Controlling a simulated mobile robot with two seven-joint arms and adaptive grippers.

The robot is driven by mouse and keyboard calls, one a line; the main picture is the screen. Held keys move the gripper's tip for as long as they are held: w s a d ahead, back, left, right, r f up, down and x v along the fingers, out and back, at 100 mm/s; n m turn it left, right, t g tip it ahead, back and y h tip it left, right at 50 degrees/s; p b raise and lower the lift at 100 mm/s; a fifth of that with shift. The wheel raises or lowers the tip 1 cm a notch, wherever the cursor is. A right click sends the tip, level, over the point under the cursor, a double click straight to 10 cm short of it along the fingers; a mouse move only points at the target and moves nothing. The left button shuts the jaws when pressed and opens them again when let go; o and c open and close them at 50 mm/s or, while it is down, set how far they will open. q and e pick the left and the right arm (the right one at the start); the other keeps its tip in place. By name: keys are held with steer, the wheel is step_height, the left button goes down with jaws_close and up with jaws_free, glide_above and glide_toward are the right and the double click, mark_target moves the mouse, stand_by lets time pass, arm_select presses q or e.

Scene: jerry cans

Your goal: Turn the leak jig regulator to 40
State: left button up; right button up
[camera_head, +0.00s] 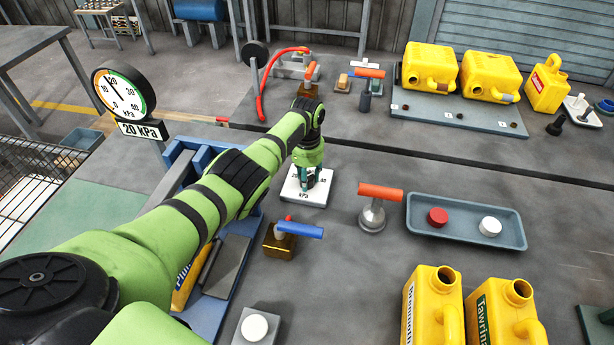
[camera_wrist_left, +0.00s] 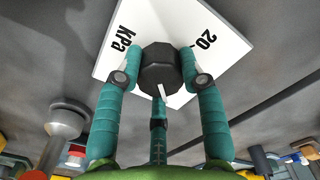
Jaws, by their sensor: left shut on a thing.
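The leak jig regulator is a white plate (camera_head: 294,196) on the table, marked kPa, with a dark faceted knob (camera_wrist_left: 160,68) in its middle. In the wrist view the plate (camera_wrist_left: 128,19) shows "20" and "kPa", and a white pointer shows at the knob's near edge. My left gripper (camera_head: 311,184) reaches down onto the regulator and is shut on the knob, one teal finger on each side. It hides most of the knob in the head view. The round gauge (camera_head: 124,92) at the left has a sign (camera_head: 142,130) reading 20 kPa. My right gripper is not in view.
A red-handled valve (camera_head: 374,212) and a blue-handled valve (camera_head: 283,240) stand near the regulator. A tray (camera_head: 466,243) with a red cap and a white cap lies to the right. Yellow jerry cans (camera_head: 432,308) stand in front, others (camera_head: 430,68) at the back.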

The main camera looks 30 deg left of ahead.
mark_target(308, 176)
arm_select(q)
steer(key=shift+m, duration=1.4)
steer(key=shift+w, duration=0.1)
steer(key=o, duration=1.1)
steer(key=shift+o, duration=0.2)
steer(key=shift+r, duration=0.1)
step_height(308, 176, up, 12)
steer(key=shift+d+f, duration=0.1)
steer(key=shift+f, duration=0.1)
